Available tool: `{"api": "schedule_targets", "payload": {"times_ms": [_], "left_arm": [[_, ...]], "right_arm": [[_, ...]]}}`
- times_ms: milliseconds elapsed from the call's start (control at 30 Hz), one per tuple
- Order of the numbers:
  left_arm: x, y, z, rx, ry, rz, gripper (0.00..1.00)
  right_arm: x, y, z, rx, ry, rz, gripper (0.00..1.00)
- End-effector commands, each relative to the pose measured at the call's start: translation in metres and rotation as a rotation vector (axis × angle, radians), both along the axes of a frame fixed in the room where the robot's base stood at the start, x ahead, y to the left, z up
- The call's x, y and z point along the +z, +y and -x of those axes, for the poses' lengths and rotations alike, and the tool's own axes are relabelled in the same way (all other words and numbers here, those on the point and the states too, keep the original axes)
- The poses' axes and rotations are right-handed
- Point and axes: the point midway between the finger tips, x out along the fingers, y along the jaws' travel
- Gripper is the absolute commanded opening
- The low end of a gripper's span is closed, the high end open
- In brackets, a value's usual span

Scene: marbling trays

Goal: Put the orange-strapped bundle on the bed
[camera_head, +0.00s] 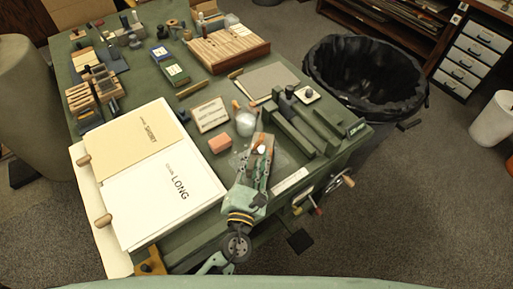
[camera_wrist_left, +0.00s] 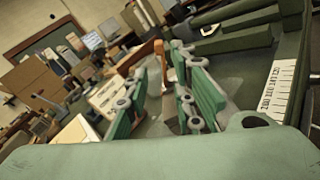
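A green bed-like fixture with raised bars (camera_head: 305,125) sits at the table's right end; I cannot tell whether this is the bed. My left gripper (camera_head: 262,150) is low over the table, left of those bars and right of a coral block (camera_head: 220,143). My right gripper is not in view.
White and tan sheets marked LONG (camera_head: 165,200) and SHORT (camera_head: 125,140) cover the table's near left. A white cup (camera_head: 245,123) stands close beyond the gripper. A wooden card tray (camera_head: 228,48) is farther back. A black-lined bin (camera_head: 365,75) stands right of the table.

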Motion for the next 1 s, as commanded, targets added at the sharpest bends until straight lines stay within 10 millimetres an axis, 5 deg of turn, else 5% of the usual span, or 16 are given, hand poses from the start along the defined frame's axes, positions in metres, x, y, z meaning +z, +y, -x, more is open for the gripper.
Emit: {"api": "schedule_targets", "payload": {"times_ms": [333, 1000], "left_arm": [[0.0, 0.01, 0.057, 0.0, -0.001, -0.001, 0.23], [0.002, 0.01, 0.063, 0.0, -0.002, 0.0, 0.23]], "right_arm": [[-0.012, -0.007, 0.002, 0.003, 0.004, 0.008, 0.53], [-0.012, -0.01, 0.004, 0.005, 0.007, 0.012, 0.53]]}}
